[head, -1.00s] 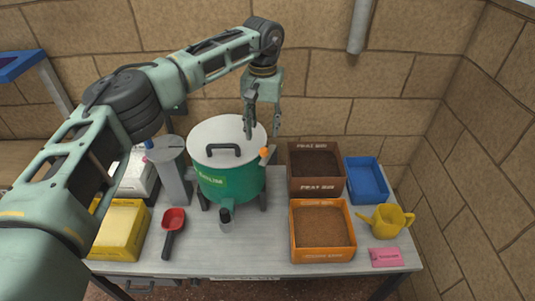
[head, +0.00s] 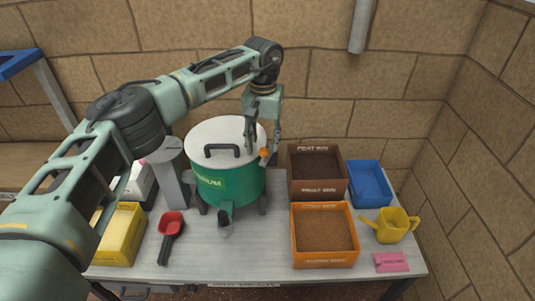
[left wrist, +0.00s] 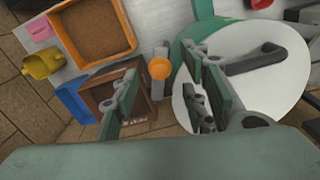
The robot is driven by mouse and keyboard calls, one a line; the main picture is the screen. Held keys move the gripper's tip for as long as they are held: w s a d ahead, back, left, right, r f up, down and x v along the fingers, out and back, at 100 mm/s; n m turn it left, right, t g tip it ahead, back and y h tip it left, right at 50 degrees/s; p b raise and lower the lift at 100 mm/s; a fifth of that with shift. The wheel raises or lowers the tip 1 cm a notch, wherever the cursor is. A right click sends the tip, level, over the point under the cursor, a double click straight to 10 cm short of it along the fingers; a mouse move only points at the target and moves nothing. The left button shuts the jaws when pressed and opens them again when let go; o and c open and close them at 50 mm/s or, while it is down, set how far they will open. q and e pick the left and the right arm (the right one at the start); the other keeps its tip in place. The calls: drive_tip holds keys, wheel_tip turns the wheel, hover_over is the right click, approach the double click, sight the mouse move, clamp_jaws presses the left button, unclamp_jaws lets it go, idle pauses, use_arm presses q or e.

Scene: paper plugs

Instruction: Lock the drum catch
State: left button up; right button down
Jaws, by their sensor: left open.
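The green drum (head: 240,188) stands on the table with its white lid (head: 212,133) on top and a dark lid handle (head: 222,150). The drum catch is a lever with an orange knob (head: 264,153) at the drum's right rim; the knob also shows in the left wrist view (left wrist: 160,68). My left gripper (head: 263,144) is open, pointing down over the right rim. In the left wrist view its fingers lie on either side of the knob, apart from it. I cannot tell the exact height gap. My right gripper is not in view.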

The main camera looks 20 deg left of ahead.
sight(264, 148)
use_arm(q)
drive_tip(key=shift+f+b, duration=0.95)
drive_tip(key=shift+f, duration=0.9)
drive_tip(key=c, duration=1)
drive_tip(key=shift+o, duration=0.2)
